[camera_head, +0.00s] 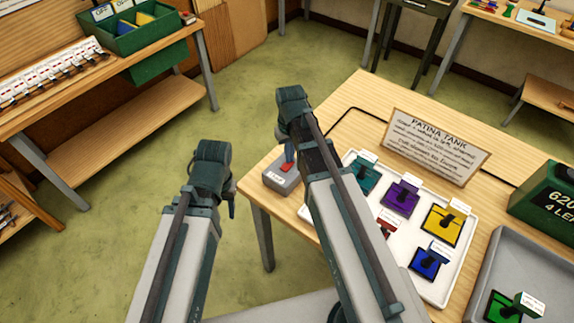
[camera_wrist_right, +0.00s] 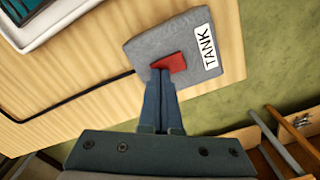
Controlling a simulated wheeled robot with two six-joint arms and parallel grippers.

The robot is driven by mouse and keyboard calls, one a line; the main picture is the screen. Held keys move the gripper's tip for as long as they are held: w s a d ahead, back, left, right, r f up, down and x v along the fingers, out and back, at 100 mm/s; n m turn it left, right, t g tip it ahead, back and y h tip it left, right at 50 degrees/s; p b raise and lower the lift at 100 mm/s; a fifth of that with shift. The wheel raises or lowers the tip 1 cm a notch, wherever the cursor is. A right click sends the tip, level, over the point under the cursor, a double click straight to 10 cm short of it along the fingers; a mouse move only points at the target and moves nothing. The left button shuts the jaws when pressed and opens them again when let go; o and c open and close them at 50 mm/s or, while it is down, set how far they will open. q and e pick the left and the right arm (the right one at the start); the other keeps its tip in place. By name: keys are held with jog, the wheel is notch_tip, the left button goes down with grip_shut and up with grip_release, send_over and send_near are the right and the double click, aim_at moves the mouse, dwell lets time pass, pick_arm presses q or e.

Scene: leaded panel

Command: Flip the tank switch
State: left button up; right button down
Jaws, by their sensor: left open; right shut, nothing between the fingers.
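The tank switch is a grey box (camera_wrist_right: 150,46) with a red lever (camera_wrist_right: 173,62) and a white TANK label (camera_wrist_right: 204,50). In the head view the box (camera_head: 277,181) sits at the table's near left corner, its red lever (camera_head: 289,158) up beside my right gripper (camera_head: 284,141). My right gripper is shut and empty. In the right wrist view its fingertips (camera_wrist_right: 161,78) are right at the lever's lower end; I cannot tell whether they touch it. My left gripper (camera_head: 231,207) is open, off the table to the left, its fingers mostly hidden.
A patina tank sign (camera_head: 438,146) stands behind a white tray (camera_head: 438,291) with several coloured pieces. A grey tray (camera_head: 545,270) and a green box (camera_head: 548,200) are at the right. A dark cable (camera_head: 350,110) runs along the tabletop. Green floor is free at left.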

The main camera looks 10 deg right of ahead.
jog(key=shift+f+b, duration=0.35)
jog(key=shift+f, duration=0.05)
jog(key=shift+r, duration=0.15)
notch_tip(320, 180, up, 7)
jog(key=p, duration=0.7)
dwell(0.3)
jog(key=s+a+f+n+b, duration=0.1)
jog(key=s+a+f+b, duration=0.1)
jog(key=s+a, duration=0.3)
jog(key=s+a+f+n+h+b, duration=0.1)
jog(key=s+a+f+b, duration=0.1)
jog(key=s+a, duration=0.3)
jog(key=s, duration=0.4)
jog(key=shift+s+a+f, duration=0.2)
jog(key=shift+a+f, duration=0.05)
jog(key=shift+d, duration=0.1)
